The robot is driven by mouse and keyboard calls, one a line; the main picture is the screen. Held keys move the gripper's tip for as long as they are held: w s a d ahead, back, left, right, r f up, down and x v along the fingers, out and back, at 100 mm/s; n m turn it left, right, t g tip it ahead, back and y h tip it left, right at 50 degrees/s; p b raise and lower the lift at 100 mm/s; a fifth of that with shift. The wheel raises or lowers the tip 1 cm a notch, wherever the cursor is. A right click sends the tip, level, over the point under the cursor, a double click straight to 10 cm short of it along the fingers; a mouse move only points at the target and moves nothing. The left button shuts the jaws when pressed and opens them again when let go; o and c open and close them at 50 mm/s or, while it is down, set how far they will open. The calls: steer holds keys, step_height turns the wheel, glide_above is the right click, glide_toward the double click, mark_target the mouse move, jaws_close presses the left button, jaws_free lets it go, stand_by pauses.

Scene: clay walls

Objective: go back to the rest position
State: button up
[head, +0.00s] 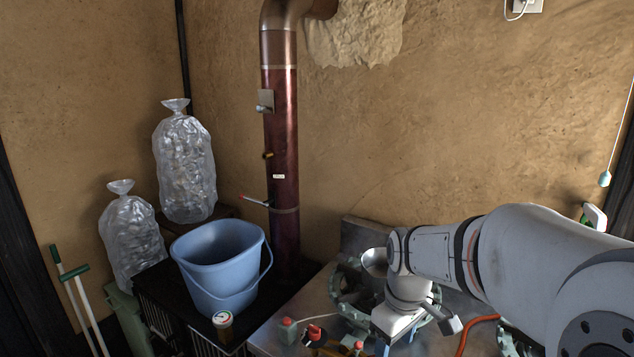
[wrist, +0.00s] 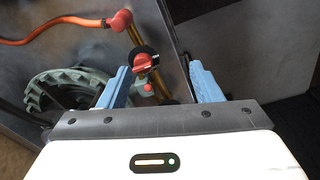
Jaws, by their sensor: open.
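My gripper (wrist: 161,82) is open in the wrist view, with its two blue fingers apart. A red knob (wrist: 144,63) on a brass pipe shows between the fingers, and nothing is clamped. I cannot tell how far the knob lies beyond the fingertips. In the head view my arm reaches in from the right, and my gripper (head: 384,346) points down low over the metal counter, partly cut off by the bottom edge. The red knob (head: 313,332) shows there to the left of my gripper.
A green ring-shaped burner (wrist: 70,88) and an orange hose (wrist: 55,28) lie close by. A blue bucket (head: 218,265) and a small round gauge or jar (head: 222,322) stand on a dark stand at left. A dark red stovepipe (head: 281,130) rises behind. Upper right is open before the wall.

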steer(key=s+r+m+t+p, duration=0.1)
steer(key=s+r+m, duration=0.1)
steer(key=s+m, duration=0.5)
steer(key=s, duration=0.4)
steer(key=shift+s+d+r+m+t, duration=0.3)
steer(key=shift+s+r+t, duration=0.1)
steer(key=shift+c, duration=0.5)
stand_by(0.7)
